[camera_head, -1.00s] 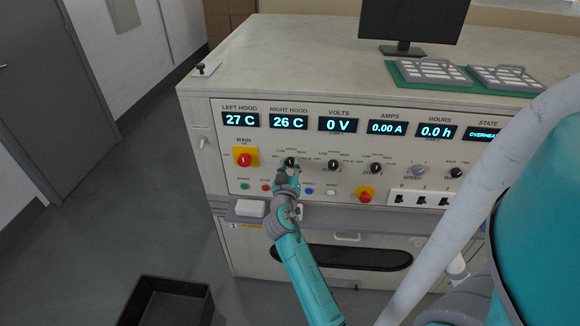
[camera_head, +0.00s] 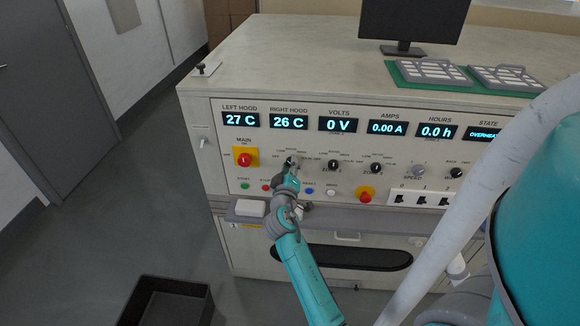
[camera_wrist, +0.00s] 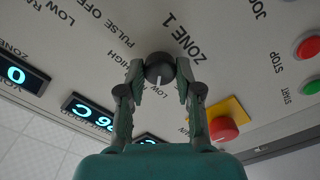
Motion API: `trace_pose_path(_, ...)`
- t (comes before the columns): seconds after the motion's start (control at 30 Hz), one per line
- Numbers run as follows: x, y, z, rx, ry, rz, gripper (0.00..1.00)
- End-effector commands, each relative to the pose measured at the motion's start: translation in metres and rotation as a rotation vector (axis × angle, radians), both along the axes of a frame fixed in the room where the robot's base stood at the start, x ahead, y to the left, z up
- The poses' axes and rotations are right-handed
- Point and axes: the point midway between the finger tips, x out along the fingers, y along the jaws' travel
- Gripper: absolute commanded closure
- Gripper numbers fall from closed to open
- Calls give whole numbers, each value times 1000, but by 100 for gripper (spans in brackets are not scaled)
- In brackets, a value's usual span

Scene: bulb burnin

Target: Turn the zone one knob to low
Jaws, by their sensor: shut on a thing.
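The zone one knob (camera_wrist: 159,69) is dark and round, under the ZONE 1 lettering in the wrist view. My gripper (camera_wrist: 158,78) has one finger on each side of it and is shut on it. The knob's white mark points down in the wrist view, between the displays and the red main switch. In the head view my gripper (camera_head: 290,169) reaches the knob (camera_head: 291,161) from below, on the panel's left half.
The red main switch (camera_head: 244,157) is left of the knob, with push buttons below. Zone 2 (camera_head: 333,164) and zone 3 (camera_head: 376,168) knobs are to the right. A red stop button (camera_head: 365,194) is lower right. A black bin (camera_head: 168,303) stands on the floor.

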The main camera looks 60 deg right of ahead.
Motion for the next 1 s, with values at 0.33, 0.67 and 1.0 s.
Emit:
trace_pose_path(0.33, 1, 0, 0, 0, 1, 1, 61)
trace_pose_path(0.67, 0, 0, 0, 0, 0, 1, 40)
trace_pose_path(1.0, -12, 30, -1, 0, 2, 3, 40)
